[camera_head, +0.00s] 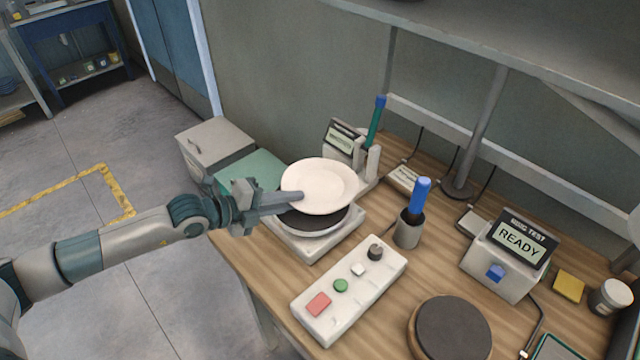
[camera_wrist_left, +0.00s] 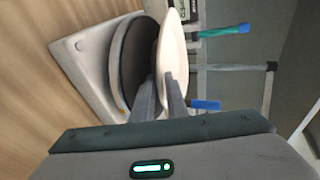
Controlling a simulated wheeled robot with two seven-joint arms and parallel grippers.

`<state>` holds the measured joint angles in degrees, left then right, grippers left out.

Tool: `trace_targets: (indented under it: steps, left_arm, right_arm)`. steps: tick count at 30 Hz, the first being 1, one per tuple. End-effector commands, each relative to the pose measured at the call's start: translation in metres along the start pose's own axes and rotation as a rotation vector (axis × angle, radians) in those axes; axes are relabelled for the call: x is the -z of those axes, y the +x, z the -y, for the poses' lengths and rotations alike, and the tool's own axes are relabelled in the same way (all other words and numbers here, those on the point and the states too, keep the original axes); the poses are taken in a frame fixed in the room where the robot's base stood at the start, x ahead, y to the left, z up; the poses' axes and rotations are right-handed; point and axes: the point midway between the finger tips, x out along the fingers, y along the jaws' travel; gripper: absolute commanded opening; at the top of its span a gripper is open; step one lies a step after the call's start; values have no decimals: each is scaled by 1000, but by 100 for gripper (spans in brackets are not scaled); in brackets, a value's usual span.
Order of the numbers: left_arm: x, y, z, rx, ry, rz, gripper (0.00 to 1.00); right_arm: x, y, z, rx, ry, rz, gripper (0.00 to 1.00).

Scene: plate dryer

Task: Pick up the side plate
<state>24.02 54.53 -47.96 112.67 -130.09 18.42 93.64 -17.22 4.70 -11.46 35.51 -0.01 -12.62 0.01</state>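The side plate (camera_head: 322,182) is round and cream-white. It is above a black round pad on a white square base (camera_head: 318,246), with a gap between plate and pad at the front in the head view. My left gripper (camera_head: 292,197) reaches in from the left, with one finger over the plate's near-left rim. In the left wrist view the plate (camera_wrist_left: 171,45) shows nearly edge-on, its rim between the two fingers (camera_wrist_left: 160,92), beside the black pad (camera_wrist_left: 134,62). The fingers look closed on the rim; the contact itself is partly hidden. My right gripper is out of view.
Behind the plate is a small display stand (camera_head: 343,138) with a green-handled tool (camera_head: 376,120). A blue-handled brush (camera_head: 420,190) stands in a cup to the right. A button panel (camera_head: 350,285) and a dark round disc (camera_head: 453,327) are in front. A grey shelf overhangs the back.

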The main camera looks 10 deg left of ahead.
Motion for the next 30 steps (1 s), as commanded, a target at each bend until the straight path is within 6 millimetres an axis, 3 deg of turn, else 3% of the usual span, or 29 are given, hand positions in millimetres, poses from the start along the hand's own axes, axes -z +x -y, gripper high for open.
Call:
trace_targets:
  steps: [14, 16, 30]
  left_arm:
    - [0, 1, -1, -1, 0, 0, 13]
    - [0, 1, -1, -1, 0, 0, 0]
    - [0, 0, 3, 3, 1, 1, 0]
  right_arm:
    - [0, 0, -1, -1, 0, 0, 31]
    - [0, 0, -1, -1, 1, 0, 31]
    - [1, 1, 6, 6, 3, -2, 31]
